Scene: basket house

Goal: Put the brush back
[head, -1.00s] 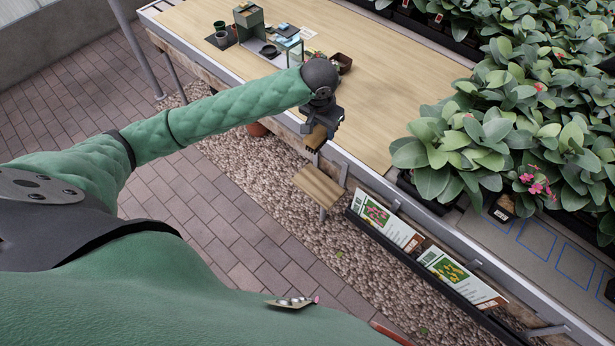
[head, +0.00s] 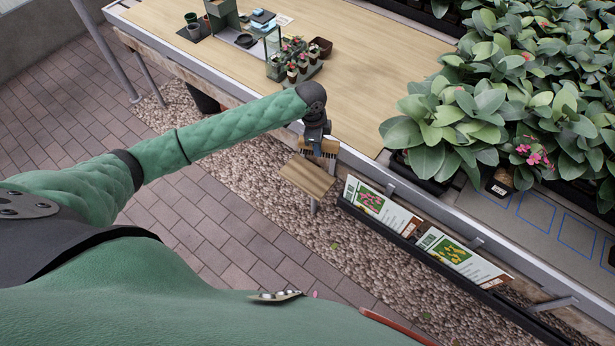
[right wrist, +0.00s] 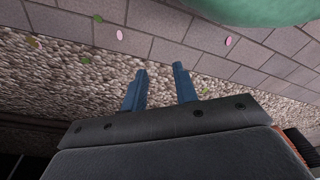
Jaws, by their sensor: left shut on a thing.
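My left gripper (head: 316,138) is shut on the brush (head: 330,147), a tan wooden block with dark bristles. It holds the brush at the bench's front edge, just above and behind a small wooden shelf (head: 308,178). The gripper hides the middle of the brush, and I cannot tell whether the brush touches anything. My right gripper (right wrist: 160,72) shows in the right wrist view, its two blue fingers apart with nothing between them, over the gravel and paving.
A dark rack (head: 425,255) with plant cards hangs along the front, right of the shelf. The bench's middle is clear.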

